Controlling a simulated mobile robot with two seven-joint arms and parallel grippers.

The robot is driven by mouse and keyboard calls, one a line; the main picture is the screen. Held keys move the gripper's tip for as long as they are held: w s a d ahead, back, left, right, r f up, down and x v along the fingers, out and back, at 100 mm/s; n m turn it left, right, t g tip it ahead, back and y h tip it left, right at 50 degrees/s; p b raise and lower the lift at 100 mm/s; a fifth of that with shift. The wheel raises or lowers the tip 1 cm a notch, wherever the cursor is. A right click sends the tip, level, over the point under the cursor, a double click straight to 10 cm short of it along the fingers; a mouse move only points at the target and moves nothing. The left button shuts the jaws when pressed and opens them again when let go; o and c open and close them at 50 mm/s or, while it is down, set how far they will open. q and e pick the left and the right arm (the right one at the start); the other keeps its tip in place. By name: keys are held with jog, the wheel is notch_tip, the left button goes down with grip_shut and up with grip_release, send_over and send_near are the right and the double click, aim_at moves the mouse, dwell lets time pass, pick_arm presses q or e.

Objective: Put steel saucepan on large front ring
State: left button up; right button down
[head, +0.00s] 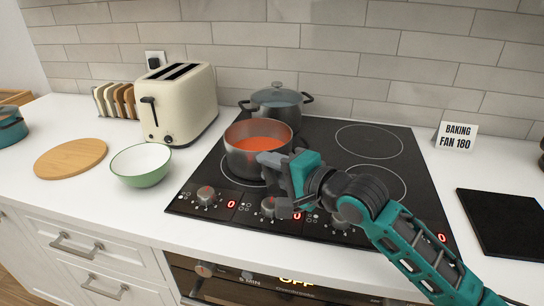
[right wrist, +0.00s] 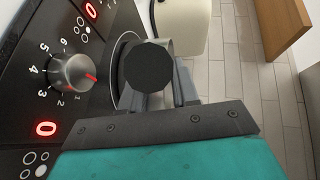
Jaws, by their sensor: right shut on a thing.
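The steel saucepan (head: 243,162), with orange-red contents, is upright over the front left ring (head: 229,176) of the black hob (head: 322,160). Part of the ring shows beside the pan; I cannot tell whether the base touches the glass. My right gripper (head: 272,163) is shut on the saucepan's handle, which is mostly hidden by the jaws in the head view. In the right wrist view the dark round handle end (right wrist: 149,67) sits in front of the gripper, with part of a ring (right wrist: 121,58) behind it. My left gripper is not in view.
A lidded grey pot (head: 277,103) stands behind the saucepan on the back left. The right rings (head: 370,141) are bare. A cream toaster (head: 178,105), a green bowl (head: 141,172) and a round wooden board (head: 72,158) stand left. Control knobs (head: 206,195) line the hob's front.

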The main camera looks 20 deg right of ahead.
jog(key=shift+r, duration=0.25)
jog(key=c, duration=1.2)
grip_release()
jog(key=shift+f, duration=0.35)
jog(key=o, duration=0.4)
jog(key=shift+c, duration=0.2)
jog(key=shift+s+r, duration=0.1)
jog(key=v, duration=1.2)
